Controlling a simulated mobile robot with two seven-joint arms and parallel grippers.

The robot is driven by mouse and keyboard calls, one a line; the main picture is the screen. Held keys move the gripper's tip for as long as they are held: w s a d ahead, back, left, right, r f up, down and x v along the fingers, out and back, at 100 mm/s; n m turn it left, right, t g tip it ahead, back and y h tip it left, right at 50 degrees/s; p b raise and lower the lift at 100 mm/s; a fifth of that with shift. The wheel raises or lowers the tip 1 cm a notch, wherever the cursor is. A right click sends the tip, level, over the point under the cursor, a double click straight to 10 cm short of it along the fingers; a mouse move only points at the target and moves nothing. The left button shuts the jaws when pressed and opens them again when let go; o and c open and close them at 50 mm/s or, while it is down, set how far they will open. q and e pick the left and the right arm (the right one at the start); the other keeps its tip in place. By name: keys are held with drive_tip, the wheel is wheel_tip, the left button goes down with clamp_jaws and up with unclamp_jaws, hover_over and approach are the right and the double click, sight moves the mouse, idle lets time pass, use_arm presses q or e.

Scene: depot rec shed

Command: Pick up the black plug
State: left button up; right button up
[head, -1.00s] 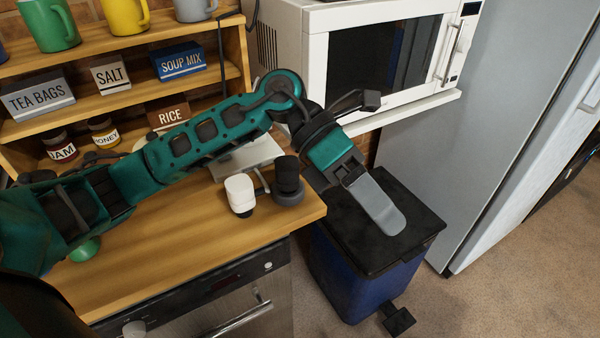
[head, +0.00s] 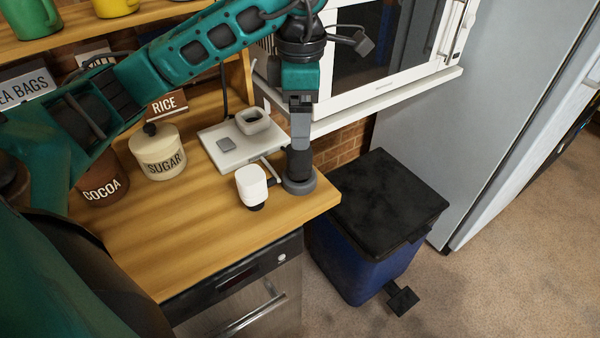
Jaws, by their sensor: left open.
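The black plug (head: 298,164) looks like a short dark cylinder standing upright on a round grey base (head: 300,185) near the right end of the wooden counter (head: 240,235). My left gripper (head: 300,146) is open and points down at the plug's top. Its grey finger overlaps the plug's upper part in the head view, so I cannot tell whether it touches. Only one finger shows clearly. A white piece with a black lower end (head: 252,185) is just left of the plug. My right gripper is not in view.
A sugar jar (head: 158,152) and cocoa pot (head: 101,180) stand to the left. A microwave (head: 385,60) is behind right, and a blue bin with black lid (head: 380,205) stands beside the counter.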

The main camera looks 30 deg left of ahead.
sight(298, 152)
use_arm(q)
drive_tip(key=f, duration=0.8)
drive_tip(key=shift+a, duration=0.25)
drive_tip(key=c, duration=1.1)
drive_tip(key=shift+r, duration=0.1)
wheel_tip(298, 152, up, 20)
drive_tip(key=p, duration=0.3)
